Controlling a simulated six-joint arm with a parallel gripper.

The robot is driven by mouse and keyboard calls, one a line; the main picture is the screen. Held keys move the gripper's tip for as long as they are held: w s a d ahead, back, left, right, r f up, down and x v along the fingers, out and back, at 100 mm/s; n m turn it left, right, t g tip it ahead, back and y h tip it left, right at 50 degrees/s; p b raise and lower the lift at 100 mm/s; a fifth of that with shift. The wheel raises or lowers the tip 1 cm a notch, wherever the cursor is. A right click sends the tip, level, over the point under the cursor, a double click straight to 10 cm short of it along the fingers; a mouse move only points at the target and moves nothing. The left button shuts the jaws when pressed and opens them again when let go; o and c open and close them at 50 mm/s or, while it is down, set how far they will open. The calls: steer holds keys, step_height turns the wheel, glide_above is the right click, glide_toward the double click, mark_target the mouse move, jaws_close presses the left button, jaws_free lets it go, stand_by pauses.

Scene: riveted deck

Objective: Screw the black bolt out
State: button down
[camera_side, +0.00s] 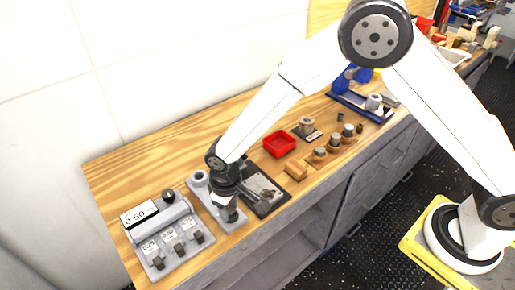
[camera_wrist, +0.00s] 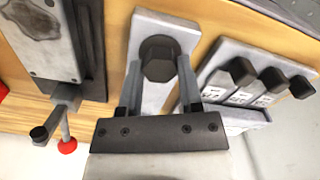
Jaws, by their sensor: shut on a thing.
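The black bolt (camera_wrist: 160,68) has a dark hexagonal head and stands in a pale grey plate (camera_wrist: 165,24) in the wrist view. My gripper (camera_wrist: 159,62) is shut on the bolt head, with one finger on each side of it. In the side view my gripper (camera_side: 228,203) points down over the grey plate (camera_side: 235,227) near the bench's front edge. The bolt shows there only as a dark shape under the fingers. Its thread is hidden, so I cannot tell how deep it sits.
A grey station (camera_side: 199,220) with a display reading 0.50 and three dark-headed bolts stands left of the plate. A dark vise-like fixture (camera_side: 262,194) is close on the right. A red tray (camera_side: 279,144) and a wooden block (camera_side: 296,170) lie further right.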

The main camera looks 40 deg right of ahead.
mark_target(230, 209)
steer(key=shift+n, duration=1.1)
steer(key=shift+c, duration=1.3)
jaws_free()
steer(key=shift+r, duration=0.15)
steer(key=shift+r, duration=3.75)
steer(key=shift+d, duration=0.1)
